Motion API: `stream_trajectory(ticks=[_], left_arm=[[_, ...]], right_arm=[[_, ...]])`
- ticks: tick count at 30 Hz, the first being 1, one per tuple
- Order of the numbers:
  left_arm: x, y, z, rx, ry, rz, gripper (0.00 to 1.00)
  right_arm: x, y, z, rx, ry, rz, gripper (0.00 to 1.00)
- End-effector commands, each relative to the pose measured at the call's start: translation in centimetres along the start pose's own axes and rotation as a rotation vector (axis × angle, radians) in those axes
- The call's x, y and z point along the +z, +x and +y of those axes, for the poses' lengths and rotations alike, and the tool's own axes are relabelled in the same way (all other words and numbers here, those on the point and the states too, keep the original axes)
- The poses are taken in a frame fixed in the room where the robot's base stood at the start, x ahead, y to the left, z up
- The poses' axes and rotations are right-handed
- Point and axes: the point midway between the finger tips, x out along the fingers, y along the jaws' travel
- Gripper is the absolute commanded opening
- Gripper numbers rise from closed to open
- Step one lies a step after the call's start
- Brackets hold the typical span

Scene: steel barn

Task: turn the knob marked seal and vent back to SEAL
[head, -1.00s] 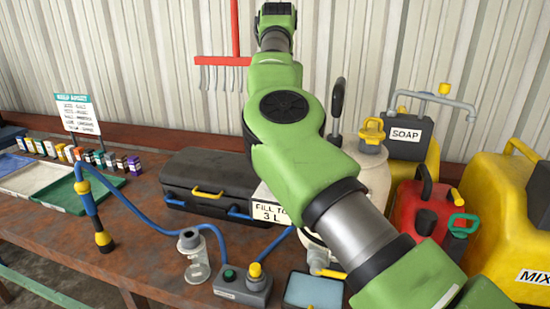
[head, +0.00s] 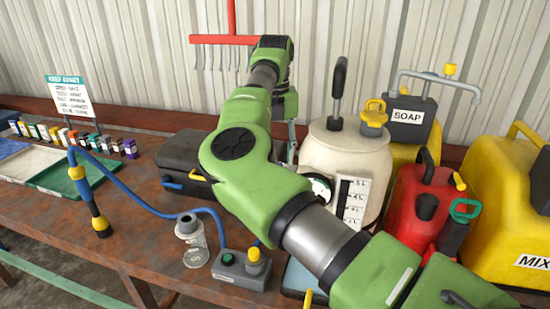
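A white tank (head: 345,165) with a dial gauge (head: 319,188) and a level scale (head: 353,200) stands right of centre in the head view. A yellow knob-like cap (head: 373,117) and a black handle (head: 338,92) are on its top. A grey box (head: 240,271) on the table carries a green button (head: 228,259) and a yellow knob (head: 254,258). I cannot read seal or vent on any of them. My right arm crosses the middle; its far end hangs left of the tank, where only a thin part of the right gripper (head: 291,140) shows. My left gripper is not in view.
A black case (head: 185,160) lies behind my arm. A clear jar (head: 193,245) and a blue hose with a wand (head: 97,215) are on the table. Red (head: 408,215) and yellow (head: 493,195) canisters crowd the right.

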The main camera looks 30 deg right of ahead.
Motion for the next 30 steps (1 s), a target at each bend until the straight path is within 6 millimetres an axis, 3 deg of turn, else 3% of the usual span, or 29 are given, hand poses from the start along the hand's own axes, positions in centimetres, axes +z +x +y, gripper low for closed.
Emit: stream_trajectory(ticks=[6, 14, 19, 30], left_arm=[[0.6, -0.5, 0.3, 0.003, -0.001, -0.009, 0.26], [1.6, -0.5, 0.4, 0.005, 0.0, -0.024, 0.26], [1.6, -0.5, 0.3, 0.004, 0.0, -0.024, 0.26], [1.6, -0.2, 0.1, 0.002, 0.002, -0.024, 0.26]], right_arm=[[0.0, 1.6, 0.0, -0.001, -0.001, 0.0, 0.44], [0.0, 1.8, 0.0, 0.0, -0.001, 0.0, 0.44], [0.0, 1.8, 0.0, 0.0, 0.0, 0.0, 0.05], [0.0, 1.8, 0.0, 0.0, -0.033, 0.0, 0.06]])
